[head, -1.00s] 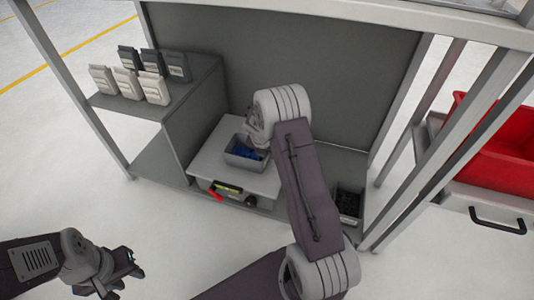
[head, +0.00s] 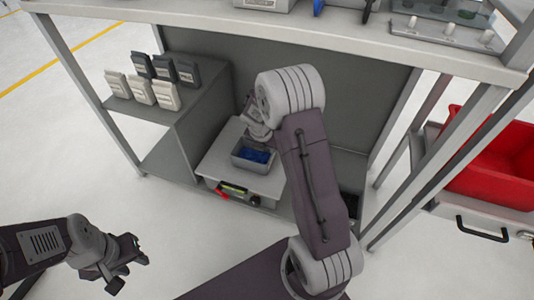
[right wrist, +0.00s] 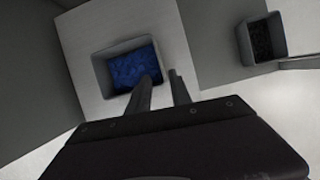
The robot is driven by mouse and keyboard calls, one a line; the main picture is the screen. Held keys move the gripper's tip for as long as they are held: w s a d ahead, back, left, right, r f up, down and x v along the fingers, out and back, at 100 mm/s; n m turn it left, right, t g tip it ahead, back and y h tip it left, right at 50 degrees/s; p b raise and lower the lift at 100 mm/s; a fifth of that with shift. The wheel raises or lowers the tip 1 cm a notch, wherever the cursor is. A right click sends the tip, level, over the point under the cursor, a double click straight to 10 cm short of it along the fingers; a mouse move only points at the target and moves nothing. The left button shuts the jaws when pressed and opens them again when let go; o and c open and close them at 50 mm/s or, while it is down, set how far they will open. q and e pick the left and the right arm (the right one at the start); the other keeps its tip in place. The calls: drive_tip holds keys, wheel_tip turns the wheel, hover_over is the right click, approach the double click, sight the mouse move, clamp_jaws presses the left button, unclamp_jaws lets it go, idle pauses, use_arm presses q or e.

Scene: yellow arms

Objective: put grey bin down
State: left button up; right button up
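The grey bin (head: 238,163), with blue pieces inside, sits on the pale top of a box-like unit (head: 213,157) on the workstation's lower shelf. In the right wrist view the bin (right wrist: 100,75) stands flat on that top. My right gripper (right wrist: 161,76) is open, its two fingers apart at the bin's near right side. One finger overlaps the bin's corner in the picture and the other is outside it; I see no wall clamped between them. In the head view my right wrist hides the fingertips. My left gripper (head: 127,268) is open and empty over the floor at lower left.
A second bin with dark contents (right wrist: 265,38) stands to the right, mostly hidden by my arm in the head view. The upper worktop edge (head: 330,38) and a red crate (head: 495,180) bound the space.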

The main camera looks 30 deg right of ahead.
drive_tip(key=s+a+r+m+g+y, duration=0.1)
drive_tip(key=s+a+r+m+y, duration=0.1)
drive_tip(key=s+a+m, duration=0.75)
drive_tip(key=s+a+r+m+g+y, duration=0.1)
drive_tip(key=s+a+r+m+y, duration=0.2)
drive_tip(key=s+m, duration=1)
wheel_tip(320, 180, up, 44)
drive_tip(key=w+a+m+h+p, duration=0.1)
drive_tip(key=w+m+p, duration=0.2)
drive_tip(key=p, duration=4.1)
drive_tip(key=shift+r+p, duration=0.15)
drive_tip(key=shift+p, duration=0.2)
drive_tip(key=shift+s, duration=0.1)
